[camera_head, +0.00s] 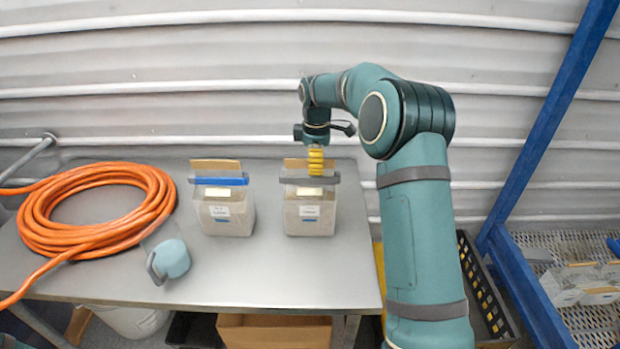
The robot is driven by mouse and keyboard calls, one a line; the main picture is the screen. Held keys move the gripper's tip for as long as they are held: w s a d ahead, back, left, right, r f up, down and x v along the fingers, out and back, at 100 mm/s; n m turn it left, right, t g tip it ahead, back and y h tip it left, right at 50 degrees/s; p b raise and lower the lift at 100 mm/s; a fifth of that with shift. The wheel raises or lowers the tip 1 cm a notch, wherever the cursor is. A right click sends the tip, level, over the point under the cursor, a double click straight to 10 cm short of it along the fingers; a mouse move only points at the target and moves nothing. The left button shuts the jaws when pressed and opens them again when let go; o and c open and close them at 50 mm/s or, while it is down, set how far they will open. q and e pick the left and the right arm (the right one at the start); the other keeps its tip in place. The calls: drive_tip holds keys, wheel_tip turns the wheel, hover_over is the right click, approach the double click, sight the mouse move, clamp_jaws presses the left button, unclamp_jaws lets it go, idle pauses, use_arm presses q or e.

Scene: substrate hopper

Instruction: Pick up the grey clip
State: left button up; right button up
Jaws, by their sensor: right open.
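The grey clip (296,181) lies across the top of the right-hand clear container or bag (310,217) on the metal table. My right gripper (316,172) points down at the clip from above, its yellow fingers at the clip's middle. It is open; the fingers overlap the clip in this view, and I cannot tell whether they touch it. The finger gap is too small to make out. My left gripper is not in view.
A similar container (226,217) with a blue clip (222,181) stands to the left. An orange hose coil (62,252) and a teal scoop-like object (172,258) lie further left. The table's front middle (270,280) is clear. A blue post (548,135) rises at right.

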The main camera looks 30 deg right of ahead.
sight(310, 177)
wheel_tip(310, 177, down, 4)
drive_tip(key=shift+a+f, duration=0.1)
drive_tip(key=shift+f, duration=0.15)
clamp_jaws()
